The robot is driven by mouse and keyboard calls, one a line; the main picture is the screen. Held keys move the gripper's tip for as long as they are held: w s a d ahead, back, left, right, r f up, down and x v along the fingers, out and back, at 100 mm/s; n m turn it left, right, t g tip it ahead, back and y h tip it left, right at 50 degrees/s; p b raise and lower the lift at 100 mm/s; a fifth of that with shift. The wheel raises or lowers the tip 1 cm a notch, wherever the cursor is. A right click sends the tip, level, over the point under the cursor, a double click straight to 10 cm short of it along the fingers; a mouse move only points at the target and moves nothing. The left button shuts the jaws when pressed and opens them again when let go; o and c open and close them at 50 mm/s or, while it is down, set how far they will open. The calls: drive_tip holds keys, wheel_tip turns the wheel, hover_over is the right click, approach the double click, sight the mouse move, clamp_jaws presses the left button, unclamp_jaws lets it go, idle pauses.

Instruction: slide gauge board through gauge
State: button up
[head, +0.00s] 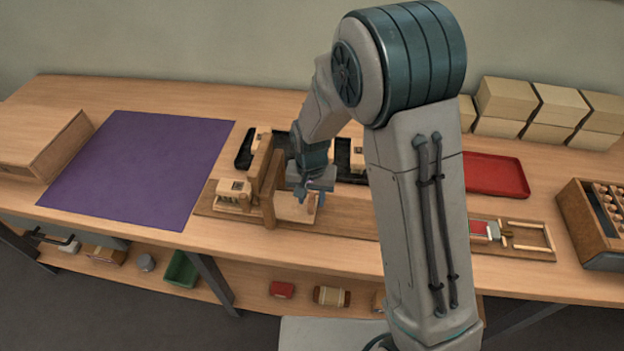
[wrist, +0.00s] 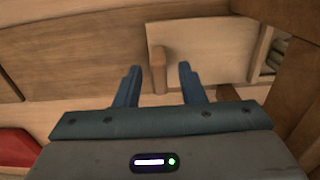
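The gauge (head: 266,188) is a pair of upright wooden plates on a long wooden base, just left of my gripper in the head view. Part of it shows as a dark wooden post (wrist: 306,110) at the right of the wrist view. A pale board (head: 296,208), which looks like the gauge board, lies on the base right of the gauge. In the wrist view the pale board (wrist: 205,45) carries a small upright wooden peg (wrist: 158,68). My gripper (head: 315,188) is open over the board. Its fingers (wrist: 159,85) stand apart, with the peg between them and gaps on both sides.
A wooden block with holes (head: 234,194) sits on the base left of the gauge. A black tray (head: 343,158) lies behind, and a red tray (head: 495,175) is farther right. A purple mat (head: 140,165) leaves clear room at left. A wooden frame (head: 512,238) lies at right.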

wheel_tip(320, 180, up, 13)
idle(0.3)
